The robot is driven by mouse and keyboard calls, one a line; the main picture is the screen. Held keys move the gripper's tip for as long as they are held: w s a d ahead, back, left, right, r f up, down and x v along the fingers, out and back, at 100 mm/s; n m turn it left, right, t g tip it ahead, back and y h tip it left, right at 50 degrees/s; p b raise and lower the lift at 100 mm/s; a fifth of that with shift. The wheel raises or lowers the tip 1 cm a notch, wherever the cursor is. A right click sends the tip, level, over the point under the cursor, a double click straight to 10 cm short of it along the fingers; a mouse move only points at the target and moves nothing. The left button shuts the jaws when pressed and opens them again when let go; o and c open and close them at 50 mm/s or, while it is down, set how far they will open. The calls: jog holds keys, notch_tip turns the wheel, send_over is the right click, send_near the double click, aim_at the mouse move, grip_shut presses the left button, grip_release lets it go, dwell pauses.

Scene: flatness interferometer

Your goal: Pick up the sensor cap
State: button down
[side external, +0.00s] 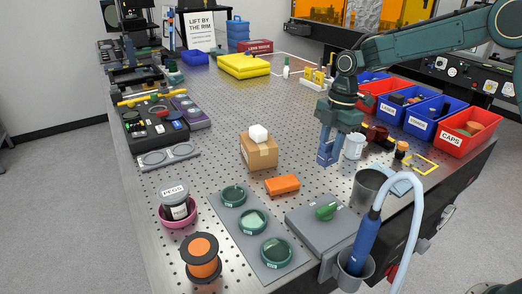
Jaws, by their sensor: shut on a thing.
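My gripper (326,160) points down over the right middle of the perforated table (215,113). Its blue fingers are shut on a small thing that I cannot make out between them. Whether this is the sensor cap, I cannot tell, and I cannot pick out a sensor cap with certainty elsewhere. The fingertips are low, left of a white cup (354,147) and behind an orange block (282,185). The gap between fingertips and table is hard to judge.
A cardboard box (259,153) with a white piece on top stands left of my gripper. A red CAPS bin (452,142) stands at right.

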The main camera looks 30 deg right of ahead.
aim_at(331, 141)
notch_tip(331, 141, up, 13)
jog(key=shift+r, duration=0.2)
dwell(0.4)
dwell(0.6)
jog(key=shift+a, duration=0.1)
